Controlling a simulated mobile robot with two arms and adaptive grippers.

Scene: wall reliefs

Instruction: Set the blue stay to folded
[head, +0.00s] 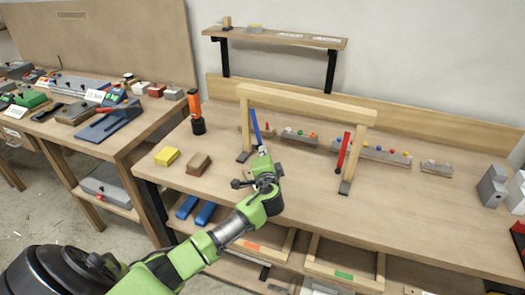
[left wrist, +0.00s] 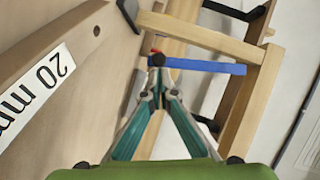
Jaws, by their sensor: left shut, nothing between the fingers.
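The blue stay (head: 256,127) is a thin blue bar at the left post of a wooden frame (head: 305,103) on the workbench. It slants down from near the top of the post. In the left wrist view the blue stay (left wrist: 210,67) runs rightward from just beyond the fingertips to the wood. My left gripper (head: 262,151) is shut and empty, close to the stay's lower end. In the left wrist view the tips of the left gripper (left wrist: 159,82) overlap that end; I cannot tell whether they touch it. My right gripper is not in view.
A red stay (head: 343,153) hangs by the frame's right post. An orange-handled tool (head: 195,108), a yellow block (head: 167,156) and a brown block (head: 199,164) stand on the left. Several grey pegged blocks sit behind the frame. The front right of the bench (head: 420,220) is clear.

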